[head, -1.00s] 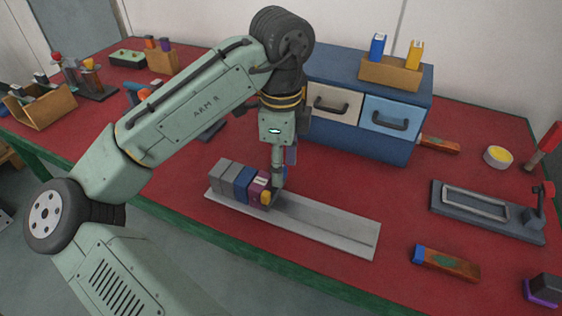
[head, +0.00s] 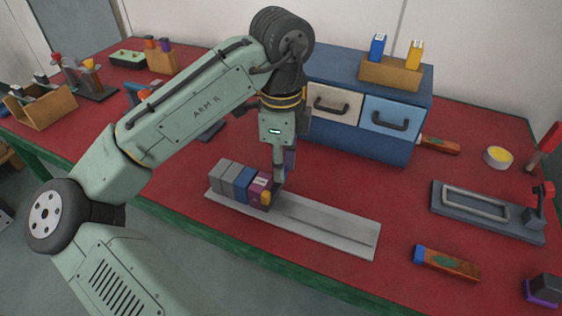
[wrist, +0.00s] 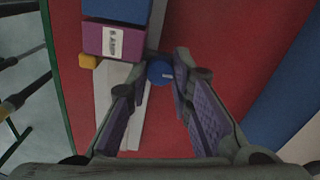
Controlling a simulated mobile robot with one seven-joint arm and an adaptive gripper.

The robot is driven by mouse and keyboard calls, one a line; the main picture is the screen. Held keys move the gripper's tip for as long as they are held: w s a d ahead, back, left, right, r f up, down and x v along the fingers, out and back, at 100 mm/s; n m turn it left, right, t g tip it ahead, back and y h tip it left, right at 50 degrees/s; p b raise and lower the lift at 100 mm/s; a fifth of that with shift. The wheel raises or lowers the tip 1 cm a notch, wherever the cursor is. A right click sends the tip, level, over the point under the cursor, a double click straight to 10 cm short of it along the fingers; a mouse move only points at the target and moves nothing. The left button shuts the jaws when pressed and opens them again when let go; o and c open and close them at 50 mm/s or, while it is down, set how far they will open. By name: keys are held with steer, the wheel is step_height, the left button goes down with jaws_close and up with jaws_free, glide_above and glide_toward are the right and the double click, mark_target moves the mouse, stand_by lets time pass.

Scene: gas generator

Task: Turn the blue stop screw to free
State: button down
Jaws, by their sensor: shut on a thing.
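The blue stop screw (wrist: 160,72) shows in the wrist view as a round blue knob with a small pale mark. It sits beside the pale rail, close to the purple labelled block (wrist: 113,40). My gripper (wrist: 161,77) has its two fingers on either side of the knob, closed on it at the tips. In the head view my gripper (head: 279,182) points down at the purple block's far side, and the screw is hidden there. The rail (head: 325,225) carries grey, blue and purple blocks at its left end, with a yellow tab (head: 266,197) on the purple one.
The blue drawer cabinet (head: 355,143) stands behind my gripper. A dark clamp fixture (head: 480,210) and an orange-brown bar (head: 446,263) lie to the right. The rail's right part is bare. Red tabletop is free around the rail.

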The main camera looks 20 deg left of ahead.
steer(key=shift+r+n+p, duration=0.1)
steer(key=shift+n+p, duration=0.2)
steer(key=shift+p, duration=0.1)
steer(key=shift+r+n+p, duration=0.1)
steer(key=shift+n+p, duration=0.4)
steer(key=shift+p, duration=0.05)
steer(key=n+p, duration=0.3)
steer(key=shift+n, duration=0.3)
steer(key=n+p, duration=0.4)
steer(key=n, duration=0.1)
steer(key=shift+n, duration=0.3)
steer(key=shift+f, duration=0.2)
steer(key=c, duration=1.4)
jaws_free()
